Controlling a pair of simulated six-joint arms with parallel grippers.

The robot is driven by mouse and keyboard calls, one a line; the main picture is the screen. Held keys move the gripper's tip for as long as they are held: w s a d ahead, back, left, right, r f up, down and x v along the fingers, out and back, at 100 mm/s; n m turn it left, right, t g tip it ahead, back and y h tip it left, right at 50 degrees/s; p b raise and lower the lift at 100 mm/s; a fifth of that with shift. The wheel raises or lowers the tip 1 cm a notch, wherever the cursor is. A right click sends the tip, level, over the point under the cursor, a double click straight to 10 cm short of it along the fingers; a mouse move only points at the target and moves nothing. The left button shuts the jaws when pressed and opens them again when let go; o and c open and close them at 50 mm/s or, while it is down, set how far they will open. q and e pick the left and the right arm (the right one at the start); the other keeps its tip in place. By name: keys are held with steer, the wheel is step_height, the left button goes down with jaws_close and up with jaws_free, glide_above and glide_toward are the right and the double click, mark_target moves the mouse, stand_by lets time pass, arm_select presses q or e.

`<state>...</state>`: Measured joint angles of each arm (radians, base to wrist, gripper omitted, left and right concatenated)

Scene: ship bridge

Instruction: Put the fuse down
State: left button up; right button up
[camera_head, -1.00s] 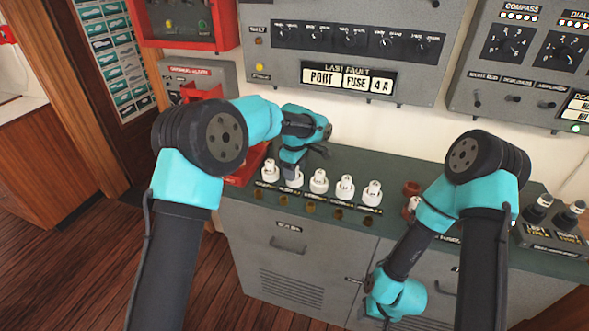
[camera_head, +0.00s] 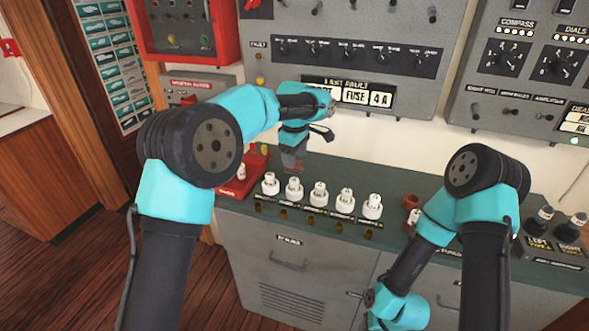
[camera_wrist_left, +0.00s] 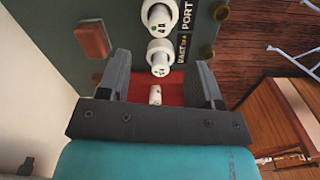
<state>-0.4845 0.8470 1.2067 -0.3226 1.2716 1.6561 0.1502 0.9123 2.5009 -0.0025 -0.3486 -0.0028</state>
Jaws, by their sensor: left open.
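A row of several white fuse carriers stands on the green counter top; the second from the left (camera_head: 294,188) is just below my left gripper (camera_head: 292,163). In the left wrist view, two white carriers marked 4A, one of them here (camera_wrist_left: 159,55), show beyond the fingers. My left gripper (camera_wrist_left: 162,88) is open, its fingers apart and nothing gripped. A small white fuse (camera_wrist_left: 155,95) shows between the fingers in the picture, in a red tray (camera_wrist_left: 172,88) below them. The tray (camera_head: 228,188) is at the counter's left end. My right gripper does not show.
A panel with a fault display (camera_head: 352,92) hangs behind the left gripper. A red-brown block (camera_wrist_left: 92,40) is near the carriers. A red-brown holder (camera_head: 412,201) stands right of the row, near my right arm. Two black-topped pieces (camera_head: 541,219) stand at the far right.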

arm_select(q)
step_height(320, 180, up, 2)
steer(key=shift+r, duration=0.2)
stand_by(0.4)
steer(key=s+a+f+n+h, duration=0.1)
steer(key=s+a+f+h, duration=0.2)
steer(key=s+a+f, duration=0.5)
steer(key=s+a+f+h, duration=0.3)
steer(key=a+f, duration=0.2)
steer(key=a, duration=0.5)
steer(key=s+a+f+m+y, duration=0.1)
steer(key=s+f+m, duration=0.4)
steer(key=s+f, duration=0.7)
steer(key=s+a+f+m+y, duration=0.1)
steer(key=s+a+f+m, duration=0.2)
steer(key=s+f+m, duration=0.3)
steer(key=s+f, duration=0.5)
steer(key=f, duration=0.5)
steer(key=shift+s+a+t, duration=0.2)
steer(key=shift+s+t, duration=0.2)
steer(key=shift+f, duration=0.1)
